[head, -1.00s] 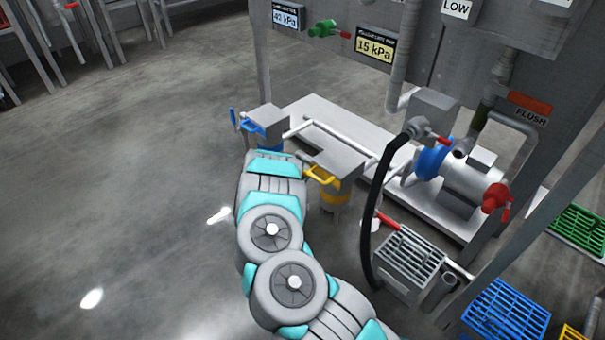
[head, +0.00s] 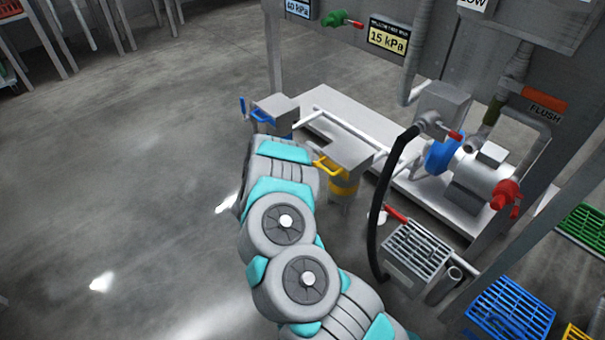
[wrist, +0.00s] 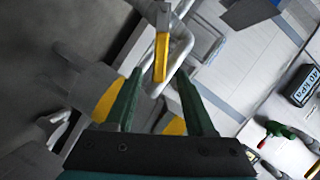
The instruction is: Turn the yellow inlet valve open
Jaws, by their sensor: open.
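The yellow inlet valve handle (head: 328,167) sits at the top left of a grey canister with a yellow band (head: 343,188), just right of my arm in the head view. In the wrist view the yellow handle (wrist: 161,57) lies ahead, in line with the gap between my fingers. My gripper (wrist: 159,82) is open, its two dark green fingers apart with nothing clearly held. Whether the fingertips reach past the handle's near end I cannot tell. In the head view my arm hides the gripper.
A pale skid (head: 350,115) with pipes and a pump (head: 482,180) lies behind. A black hose (head: 385,195) loops down to the right. Open floor (head: 130,190) is on the left.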

